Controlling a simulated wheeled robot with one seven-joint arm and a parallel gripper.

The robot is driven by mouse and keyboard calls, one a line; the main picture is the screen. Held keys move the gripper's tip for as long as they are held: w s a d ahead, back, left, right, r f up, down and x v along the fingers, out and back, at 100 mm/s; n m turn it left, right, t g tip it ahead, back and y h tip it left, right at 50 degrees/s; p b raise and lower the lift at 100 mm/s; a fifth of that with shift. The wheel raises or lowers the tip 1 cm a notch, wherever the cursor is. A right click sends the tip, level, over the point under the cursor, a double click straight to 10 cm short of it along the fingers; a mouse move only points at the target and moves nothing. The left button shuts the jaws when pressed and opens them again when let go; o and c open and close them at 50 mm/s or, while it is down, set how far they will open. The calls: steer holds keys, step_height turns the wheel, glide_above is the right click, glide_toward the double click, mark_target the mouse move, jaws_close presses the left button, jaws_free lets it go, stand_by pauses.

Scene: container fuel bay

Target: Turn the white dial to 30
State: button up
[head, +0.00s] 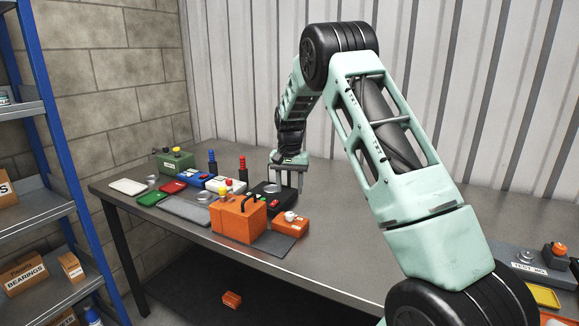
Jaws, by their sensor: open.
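The white dial (291,215) is a small round knob on top of a low orange box (289,226), near the front of the grey table. Its scale and pointer are too small to read. My gripper (288,186) points down with its two fingers apart and nothing visible between them. It is behind and above the white dial in the picture, close to a black box (266,200) with a silver round part on top. The gripper does not appear to touch the dial.
A larger orange box (238,220) with a black handle stands just left of the dial's box. Several coloured boxes, a green case (174,162) and upright red (243,169) and blue handles stand further left.

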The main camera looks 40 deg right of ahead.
step_height(320, 180, up, 8)
steer(key=shift+r+b, duration=0.25)
steer(key=shift+b, duration=0.2)
stand_by(0.3)
steer(key=s+a+n, duration=0.3)
steer(key=s+a, duration=0.1)
steer(key=a, duration=0.7)
steer(key=s+a+n+y, duration=0.1)
steer(key=s+a+n, duration=0.25)
steer(key=a, duration=0.75)
steer(key=s+a+n, duration=0.3)
steer(key=s+a, duration=0.1)
steer(key=a, duration=0.7)
steer(key=s+a+f+n, duration=0.1)
steer(key=s+a+n, duration=0.1)
steer(key=s, duration=0.6)
steer(key=s+a+f+n, duration=0.2)
steer(key=s+a+n, duration=0.1)
steer(key=s, duration=0.5)
steer(key=s+a+f+n, duration=0.1)
steer(key=s+a+n, duration=0.2)
steer(key=s, duration=0.5)
steer(key=shift+a+f, duration=0.4)
steer(key=shift+a, duration=0.15)
steer(key=shift+n, duration=0.25)
